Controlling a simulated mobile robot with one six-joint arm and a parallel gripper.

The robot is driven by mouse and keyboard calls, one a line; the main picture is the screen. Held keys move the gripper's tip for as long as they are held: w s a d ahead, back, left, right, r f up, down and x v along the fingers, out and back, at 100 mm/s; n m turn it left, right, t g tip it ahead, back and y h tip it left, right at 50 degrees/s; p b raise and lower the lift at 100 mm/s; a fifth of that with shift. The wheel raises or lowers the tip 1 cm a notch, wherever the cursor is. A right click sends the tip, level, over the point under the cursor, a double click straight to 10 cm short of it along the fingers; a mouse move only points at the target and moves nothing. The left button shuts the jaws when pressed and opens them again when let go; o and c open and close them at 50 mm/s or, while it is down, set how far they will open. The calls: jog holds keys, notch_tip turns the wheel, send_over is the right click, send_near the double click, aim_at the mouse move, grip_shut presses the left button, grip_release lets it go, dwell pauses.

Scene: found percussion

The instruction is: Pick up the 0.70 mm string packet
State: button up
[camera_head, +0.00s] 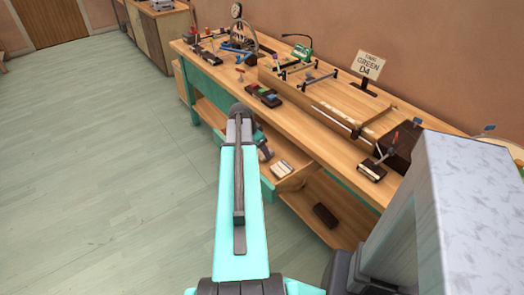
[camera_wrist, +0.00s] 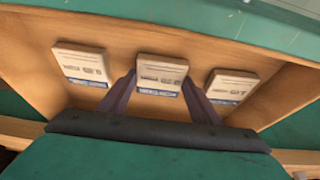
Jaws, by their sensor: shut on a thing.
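Three pale string packets with blue lower bands lie in an open wooden drawer (camera_wrist: 115,32) in the wrist view. They are a left packet (camera_wrist: 82,64), a middle packet (camera_wrist: 160,75) and a right packet (camera_wrist: 231,88). The printed sizes are too blurred to read surely, so I cannot tell which is the 0.70 mm one. My gripper (camera_wrist: 159,84) has its two dark fingers on either side of the middle packet and is shut on it. In the head view the drawer (camera_head: 297,180) sticks out from the bench, and my arm partly hides the gripper.
The left and right packets lie close outside my fingers, and the drawer walls stand around them. The wooden workbench (camera_head: 225,82) carries tools, a long wooden frame and a sign (camera_head: 368,65). A dark block (camera_head: 325,215) lies on the lower shelf. The floor (camera_head: 110,170) at left is clear.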

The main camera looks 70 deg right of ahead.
aim_at(261, 152)
notch_tip(261, 152, up, 10)
jog(key=shift+b, duration=0.3)
dwell(0.4)
jog(key=shift+f, duration=0.1)
dwell(0.4)
